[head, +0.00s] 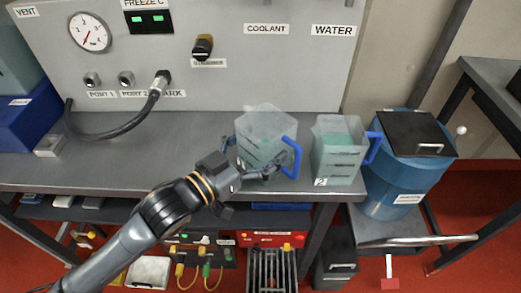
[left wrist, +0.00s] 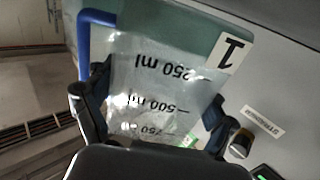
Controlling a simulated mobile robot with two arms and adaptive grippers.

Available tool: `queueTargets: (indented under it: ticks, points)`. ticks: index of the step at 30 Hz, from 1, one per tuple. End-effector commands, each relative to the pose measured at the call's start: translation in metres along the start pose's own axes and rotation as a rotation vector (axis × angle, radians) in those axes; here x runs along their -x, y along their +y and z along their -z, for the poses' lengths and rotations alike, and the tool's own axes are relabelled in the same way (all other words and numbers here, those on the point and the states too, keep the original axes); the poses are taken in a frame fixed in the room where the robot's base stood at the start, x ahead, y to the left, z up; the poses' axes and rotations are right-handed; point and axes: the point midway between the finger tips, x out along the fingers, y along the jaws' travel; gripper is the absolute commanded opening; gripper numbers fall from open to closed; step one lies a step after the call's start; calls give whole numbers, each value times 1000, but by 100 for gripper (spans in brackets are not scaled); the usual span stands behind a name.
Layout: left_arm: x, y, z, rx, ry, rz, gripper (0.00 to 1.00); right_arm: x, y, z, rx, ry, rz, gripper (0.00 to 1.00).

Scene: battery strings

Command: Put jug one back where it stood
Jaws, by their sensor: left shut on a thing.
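Jug one (head: 264,132) is a clear plastic jug with a blue handle, over the grey bench below the COOLANT label. In the left wrist view jug one (left wrist: 160,85) fills the middle, with a "1" tag, volume marks and greenish contents. My left gripper (head: 258,160) is shut on its body, with a finger on each side. The left gripper (left wrist: 150,112) also shows in the left wrist view. I cannot tell whether the jug's base touches the bench. Jug two (head: 338,150), with a "2" tag and blue handle, stands just right. My right gripper is out of view.
The panel (head: 200,65) with gauge, ports and a black hose (head: 110,132) rises behind the bench (head: 130,175). A blue drum (head: 395,180) with a black lid stands to the right. Bare bench lies left of jug one.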

Motion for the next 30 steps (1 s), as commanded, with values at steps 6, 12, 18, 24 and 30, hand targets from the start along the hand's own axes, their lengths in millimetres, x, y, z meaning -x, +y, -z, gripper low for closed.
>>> queueTargets:
  ticks: [6,12,18,24,30]
  points:
    - [0,0,-15,-2,3,0,34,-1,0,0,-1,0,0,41]
    - [1,0,-15,-2,3,0,34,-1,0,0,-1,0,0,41]
    - [1,0,-18,-1,0,1,100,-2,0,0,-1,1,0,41]
    - [1,0,-18,-1,0,0,100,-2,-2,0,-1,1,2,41]
    - [1,0,-15,-2,1,0,100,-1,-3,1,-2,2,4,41]
